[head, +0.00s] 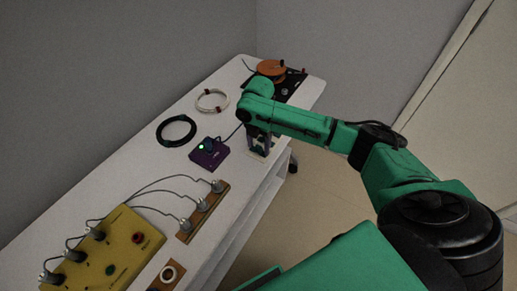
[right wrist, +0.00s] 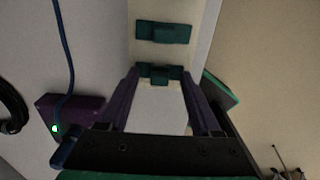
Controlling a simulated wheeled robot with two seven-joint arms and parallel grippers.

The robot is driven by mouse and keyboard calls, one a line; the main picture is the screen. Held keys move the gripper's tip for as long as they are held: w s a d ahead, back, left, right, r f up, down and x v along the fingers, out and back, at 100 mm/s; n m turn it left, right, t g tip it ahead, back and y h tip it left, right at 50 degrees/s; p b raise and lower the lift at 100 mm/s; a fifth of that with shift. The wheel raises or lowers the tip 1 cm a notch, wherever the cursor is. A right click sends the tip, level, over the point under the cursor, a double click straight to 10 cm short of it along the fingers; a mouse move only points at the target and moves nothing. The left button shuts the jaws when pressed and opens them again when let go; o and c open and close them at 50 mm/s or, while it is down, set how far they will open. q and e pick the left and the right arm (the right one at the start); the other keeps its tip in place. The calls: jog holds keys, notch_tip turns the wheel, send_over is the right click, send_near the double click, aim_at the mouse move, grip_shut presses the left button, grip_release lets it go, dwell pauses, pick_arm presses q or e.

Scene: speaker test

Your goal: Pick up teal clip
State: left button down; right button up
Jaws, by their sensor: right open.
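Two teal clips lie on a pale board in the right wrist view. The farther teal clip (right wrist: 163,32) lies beyond my fingertips. The nearer teal clip (right wrist: 160,72) shows between the fingertips of my right gripper (right wrist: 160,80), which is open; I cannot tell whether the fingers touch it. In the head view my right gripper (head: 260,143) points down over the pale board (head: 256,156) near the table's right edge, and it hides the clips there. My left gripper is not in view.
A purple box (head: 209,154) with a green light and a cable stands just left of the gripper. A black cable coil (head: 163,137), a white coil (head: 199,103), an orange reel (head: 271,67) and a yellow box (head: 95,258) with cables are on the white table (head: 128,165).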

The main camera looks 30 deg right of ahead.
aim_at(259, 146)
grip_shut()
jog(key=shift+r, duration=0.2)
notch_tip(259, 146, up, 20)
jog(key=p, duration=0.1)
